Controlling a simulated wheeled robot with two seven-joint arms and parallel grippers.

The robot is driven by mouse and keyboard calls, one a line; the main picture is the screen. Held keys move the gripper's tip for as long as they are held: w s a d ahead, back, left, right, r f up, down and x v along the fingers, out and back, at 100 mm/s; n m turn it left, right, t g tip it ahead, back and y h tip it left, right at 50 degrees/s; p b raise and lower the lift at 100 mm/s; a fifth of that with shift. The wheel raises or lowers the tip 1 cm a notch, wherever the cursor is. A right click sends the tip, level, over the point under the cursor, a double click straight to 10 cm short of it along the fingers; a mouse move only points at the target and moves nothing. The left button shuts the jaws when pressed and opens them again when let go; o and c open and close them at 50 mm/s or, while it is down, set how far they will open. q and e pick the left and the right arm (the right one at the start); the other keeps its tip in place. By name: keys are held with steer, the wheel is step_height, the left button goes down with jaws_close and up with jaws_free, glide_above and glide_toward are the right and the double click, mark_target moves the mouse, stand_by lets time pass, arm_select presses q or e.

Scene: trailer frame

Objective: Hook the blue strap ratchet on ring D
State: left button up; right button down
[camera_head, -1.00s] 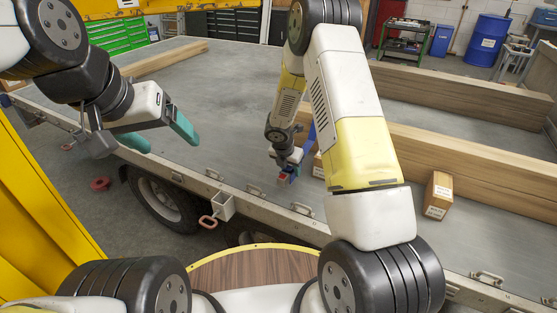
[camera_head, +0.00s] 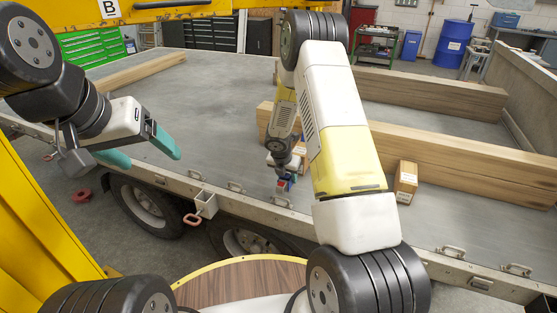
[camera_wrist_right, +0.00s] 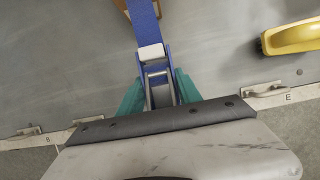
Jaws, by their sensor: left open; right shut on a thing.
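The blue strap ratchet (camera_wrist_right: 155,75) is held between the teal fingers of my right gripper (camera_wrist_right: 158,90) in the right wrist view, with blue webbing running away upward. In the head view my right gripper (camera_head: 285,175) is over the trailer bed beside its near edge rail, and the ratchet (camera_head: 285,185) shows small at its tip. Metal rings (camera_head: 281,202) sit along that rail. In the wrist view a ring (camera_wrist_right: 264,90) marked E is at the right; the lettering by the left ring (camera_wrist_right: 28,131) is too blurred to read. My left gripper (camera_head: 140,150) is open and empty.
Long timber beams (camera_head: 440,150) and a cardboard box (camera_head: 405,180) lie on the trailer bed (camera_head: 200,110) to the right. A bracket with a red handle (camera_head: 203,205) sticks out from the rail. The bed's left middle is clear.

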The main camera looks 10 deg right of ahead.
steer(key=shift+f, duration=2.75)
steer(key=c, duration=0.7)
jaws_free()
steer(key=shift+c, duration=0.2)
